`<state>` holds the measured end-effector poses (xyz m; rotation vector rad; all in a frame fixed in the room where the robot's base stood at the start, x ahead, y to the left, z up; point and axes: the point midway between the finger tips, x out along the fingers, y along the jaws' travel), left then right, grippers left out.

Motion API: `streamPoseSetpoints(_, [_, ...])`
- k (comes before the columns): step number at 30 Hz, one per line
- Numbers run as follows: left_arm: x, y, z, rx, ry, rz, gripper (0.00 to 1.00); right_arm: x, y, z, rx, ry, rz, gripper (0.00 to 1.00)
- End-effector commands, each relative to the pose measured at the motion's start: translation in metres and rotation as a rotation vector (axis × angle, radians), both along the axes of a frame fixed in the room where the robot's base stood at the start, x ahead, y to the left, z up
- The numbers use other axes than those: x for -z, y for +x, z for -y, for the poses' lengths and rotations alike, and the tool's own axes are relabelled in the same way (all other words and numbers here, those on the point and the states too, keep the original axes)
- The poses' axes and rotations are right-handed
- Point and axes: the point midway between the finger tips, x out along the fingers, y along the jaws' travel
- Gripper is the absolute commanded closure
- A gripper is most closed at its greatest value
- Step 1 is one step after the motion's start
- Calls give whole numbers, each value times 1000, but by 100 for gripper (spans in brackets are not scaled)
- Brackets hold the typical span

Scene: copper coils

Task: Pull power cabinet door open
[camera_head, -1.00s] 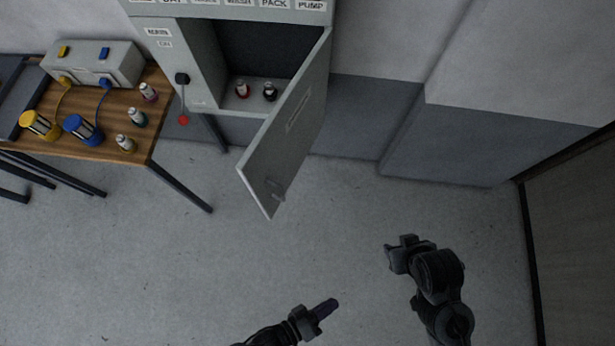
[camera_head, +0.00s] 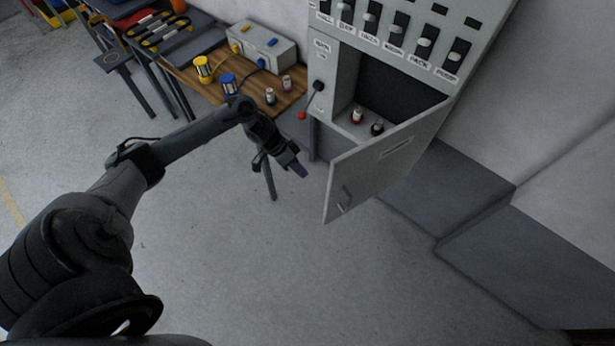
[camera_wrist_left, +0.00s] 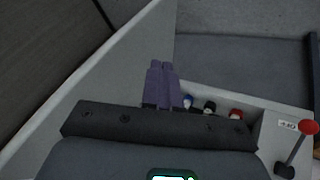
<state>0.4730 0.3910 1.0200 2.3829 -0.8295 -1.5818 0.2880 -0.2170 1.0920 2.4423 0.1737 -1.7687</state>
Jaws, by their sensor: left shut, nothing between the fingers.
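The power cabinet (camera_head: 338,75) is grey, at the upper right in the head view. Its door (camera_head: 385,160) stands swung open toward the room, with a small handle (camera_head: 343,197) near its free lower end. My left gripper (camera_head: 300,171) is shut and empty, to the left of the door and apart from it in the head view. In the left wrist view its purple fingertips (camera_wrist_left: 161,82) are together, with the door (camera_wrist_left: 95,85) showing to the left and the cabinet interior beyond. My right gripper is not in view.
A wooden table (camera_head: 290,100) with coils and a grey box (camera_head: 262,45) stands left. The floor before the door is clear.

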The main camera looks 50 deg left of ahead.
Motion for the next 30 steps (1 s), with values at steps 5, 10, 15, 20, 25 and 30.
streamPoseSetpoints(5, [23, 8, 16, -1, -4, -1, 100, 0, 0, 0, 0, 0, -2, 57])
streamPoseSetpoints(10, [49, 17, 34, 0, -4, -2, 100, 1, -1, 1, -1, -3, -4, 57])
streamPoseSetpoints(15, [72, 25, 49, 1, -3, -2, 100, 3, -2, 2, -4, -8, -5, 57])
streamPoseSetpoints(20, [67, 19, 70, 3, -2, -2, 100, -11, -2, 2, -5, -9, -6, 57])
streamPoseSetpoints(25, [68, 17, 83, 2, -1, -1, 100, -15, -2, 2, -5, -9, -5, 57])
streamPoseSetpoints(30, [70, 16, 86, 1, 0, -2, 100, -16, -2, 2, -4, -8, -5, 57])
